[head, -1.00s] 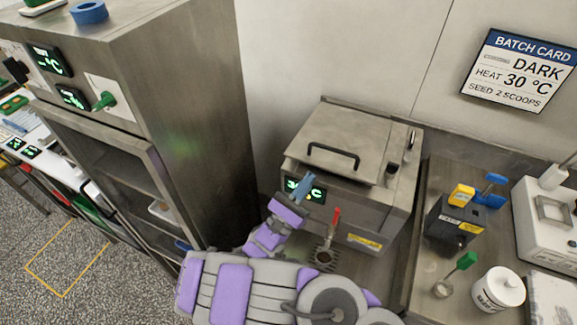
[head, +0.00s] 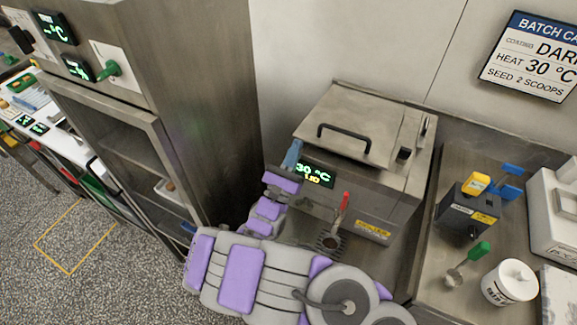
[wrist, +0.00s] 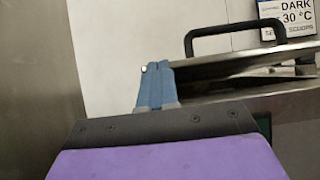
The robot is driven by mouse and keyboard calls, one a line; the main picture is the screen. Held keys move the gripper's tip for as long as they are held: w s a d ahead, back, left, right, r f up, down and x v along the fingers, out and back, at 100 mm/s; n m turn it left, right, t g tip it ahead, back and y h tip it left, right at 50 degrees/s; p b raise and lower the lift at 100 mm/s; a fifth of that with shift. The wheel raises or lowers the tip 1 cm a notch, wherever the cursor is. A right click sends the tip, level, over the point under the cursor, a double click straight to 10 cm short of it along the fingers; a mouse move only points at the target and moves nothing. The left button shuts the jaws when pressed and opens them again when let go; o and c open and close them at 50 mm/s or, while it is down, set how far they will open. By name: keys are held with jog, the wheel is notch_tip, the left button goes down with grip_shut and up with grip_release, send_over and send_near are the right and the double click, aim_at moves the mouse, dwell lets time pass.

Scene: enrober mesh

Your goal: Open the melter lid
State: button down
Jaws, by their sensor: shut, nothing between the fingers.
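The melter (head: 375,195) is a steel box with a flat lid (head: 360,112) and a black bar handle (head: 343,136) on top. My gripper (head: 293,152) has blue fingers, is shut and empty, and is at the melter's front left corner, left of the display (head: 316,173). In the wrist view the blue fingers (wrist: 156,84) point up beside the left end of the lid's edge (wrist: 240,66), with the handle (wrist: 250,32) above and to the right. I cannot tell whether the fingers touch the lid.
A red-handled tap (head: 344,201) is on the melter's front. A tall steel cabinet (head: 205,110) stands close on the left. On the right bench are a black and yellow device (head: 468,212), a green-handled scoop (head: 478,252) and a white tub (head: 509,283).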

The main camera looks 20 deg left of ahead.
jog(key=shift+w+d+r, duration=0.1)
jog(key=shift+w+r, duration=0.15)
jog(key=shift+r, duration=0.3)
jog(key=shift+w, duration=0.15)
jog(key=shift+r, duration=0.25)
